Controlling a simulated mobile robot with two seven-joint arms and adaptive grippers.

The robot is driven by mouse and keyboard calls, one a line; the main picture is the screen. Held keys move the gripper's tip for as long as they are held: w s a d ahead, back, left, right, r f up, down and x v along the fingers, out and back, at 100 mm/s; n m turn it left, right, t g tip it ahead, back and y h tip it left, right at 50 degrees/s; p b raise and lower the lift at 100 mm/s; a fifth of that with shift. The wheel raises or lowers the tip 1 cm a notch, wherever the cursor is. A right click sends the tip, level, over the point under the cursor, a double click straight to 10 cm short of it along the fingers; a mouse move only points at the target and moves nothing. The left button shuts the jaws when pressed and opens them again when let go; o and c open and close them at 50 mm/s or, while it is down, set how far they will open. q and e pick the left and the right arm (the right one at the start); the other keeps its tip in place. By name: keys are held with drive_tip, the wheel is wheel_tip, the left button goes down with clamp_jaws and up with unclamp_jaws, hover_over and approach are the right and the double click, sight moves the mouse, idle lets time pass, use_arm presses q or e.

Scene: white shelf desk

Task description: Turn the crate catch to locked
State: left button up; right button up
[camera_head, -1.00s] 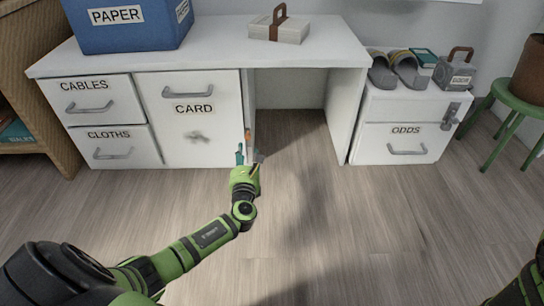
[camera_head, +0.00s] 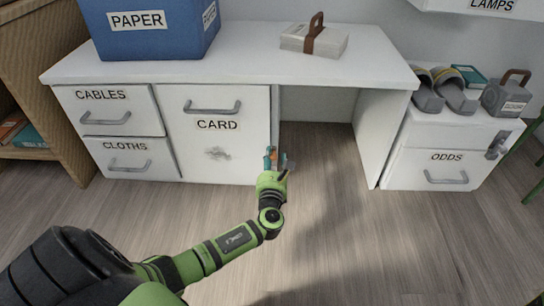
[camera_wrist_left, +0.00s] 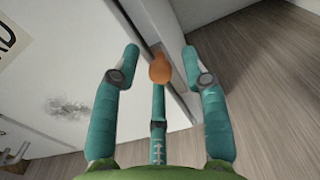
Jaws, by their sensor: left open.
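A grey metal catch (camera_head: 497,145) sits at the upper right of the white ODDS cabinet (camera_head: 405,170); its setting is too small to read. No label names a crate. My left gripper (camera_head: 276,161) is open and empty, low in front of the desk, near the right edge of the CARD door (camera_head: 190,135) and far left of the catch. In the left wrist view its two teal fingers (camera_wrist_left: 161,60) stand apart, with an orange-tipped teal part between them. My right gripper is out of view.
Slippers (camera_head: 455,92) and a grey handled box (camera_head: 507,95) sit on the ODDS cabinet. The desk's right panel (camera_head: 383,135) stands between gripper and cabinet. The front floor (camera_head: 390,245) is clear.

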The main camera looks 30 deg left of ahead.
use_arm(q)
clamp_jaws()
